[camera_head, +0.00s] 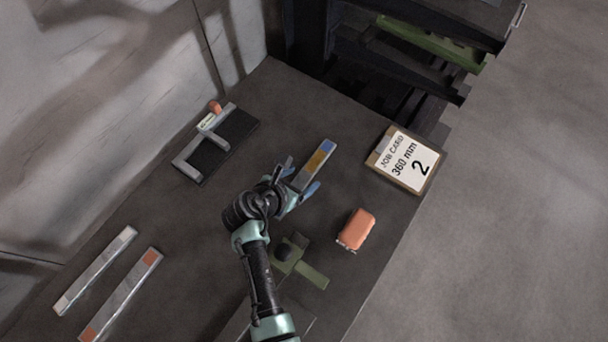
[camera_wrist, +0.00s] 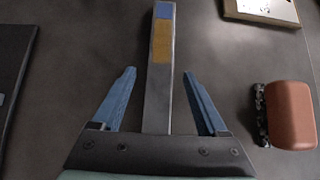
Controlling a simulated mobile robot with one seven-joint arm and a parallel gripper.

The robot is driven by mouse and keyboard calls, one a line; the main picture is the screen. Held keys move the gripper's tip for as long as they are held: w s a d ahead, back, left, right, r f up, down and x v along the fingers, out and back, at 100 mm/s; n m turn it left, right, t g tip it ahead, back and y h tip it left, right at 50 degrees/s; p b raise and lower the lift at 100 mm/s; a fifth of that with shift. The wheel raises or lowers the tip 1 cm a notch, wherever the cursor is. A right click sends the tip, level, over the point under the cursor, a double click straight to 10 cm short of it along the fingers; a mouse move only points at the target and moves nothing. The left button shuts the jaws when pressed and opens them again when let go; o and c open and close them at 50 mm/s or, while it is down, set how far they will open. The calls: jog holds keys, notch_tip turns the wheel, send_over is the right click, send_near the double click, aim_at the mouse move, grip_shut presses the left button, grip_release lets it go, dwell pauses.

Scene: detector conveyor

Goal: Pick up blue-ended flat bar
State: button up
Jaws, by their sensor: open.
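The blue-ended flat bar (camera_head: 316,162) lies on the dark table, grey with a blue end and a yellow-orange band. In the wrist view the bar (camera_wrist: 158,80) runs straight up the picture between my fingers, its blue end at the far top. My gripper (camera_head: 300,178) is open, with one blue finger on each side of the bar and a gap on both sides. In the wrist view my gripper (camera_wrist: 158,75) hides the bar's near end. I cannot tell how high the fingers are above the table.
An orange block (camera_head: 357,229) and a job card reading 360 mm, 2 (camera_head: 404,160) lie to the right. A black fixture with a grey frame (camera_head: 218,144) stands at upper left. A plain bar (camera_head: 95,270) and a red-ended bar (camera_head: 122,294) lie lower left. A green piece (camera_head: 311,275) is near my arm.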

grip_shut()
dwell(1.2)
jog(key=shift+w+r, duration=0.1)
jog(key=shift+r, duration=0.1)
